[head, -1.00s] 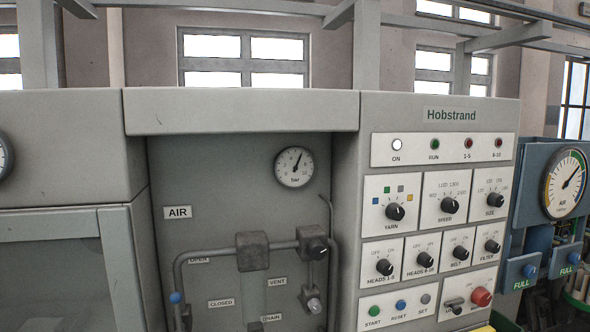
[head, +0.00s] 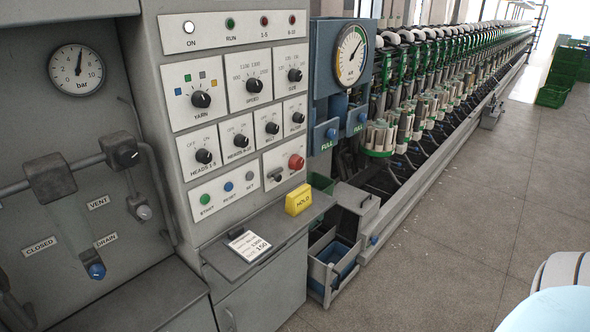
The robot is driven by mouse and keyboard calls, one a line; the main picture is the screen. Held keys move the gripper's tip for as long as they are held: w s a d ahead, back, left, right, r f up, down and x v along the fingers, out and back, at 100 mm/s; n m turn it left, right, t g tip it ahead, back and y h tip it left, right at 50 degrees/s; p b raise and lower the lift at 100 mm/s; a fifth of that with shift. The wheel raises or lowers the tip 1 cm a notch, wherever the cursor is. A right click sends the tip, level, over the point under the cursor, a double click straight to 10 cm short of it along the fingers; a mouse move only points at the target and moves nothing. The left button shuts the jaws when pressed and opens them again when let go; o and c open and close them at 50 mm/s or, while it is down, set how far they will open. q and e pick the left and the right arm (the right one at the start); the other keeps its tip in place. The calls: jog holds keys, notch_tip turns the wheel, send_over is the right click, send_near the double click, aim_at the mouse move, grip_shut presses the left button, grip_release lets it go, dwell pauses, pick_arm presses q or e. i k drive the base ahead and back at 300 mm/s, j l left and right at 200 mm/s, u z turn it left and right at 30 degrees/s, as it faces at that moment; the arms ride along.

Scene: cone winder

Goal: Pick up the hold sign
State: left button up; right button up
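The hold sign (head: 298,200) is a small yellow block marked HOLD. It stands upright on the right end of the grey shelf (head: 222,261) under the control panel. Neither of my grippers shows in the head view, so their state and distance from the sign cannot be seen.
A white printed card (head: 249,245) lies on the shelf left of the sign. The control panel (head: 245,110) with knobs and buttons rises behind. Grey bins (head: 333,268) stand low to the right. A long winder row runs back right, with clear floor (head: 450,240) beside it.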

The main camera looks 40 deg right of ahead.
aim_at(297, 200)
jog(key=z, duration=1.3)
jog(key=i+l+u, duration=0.35)
jog(key=i+l, duration=0.1)
jog(key=i, duration=0.05)
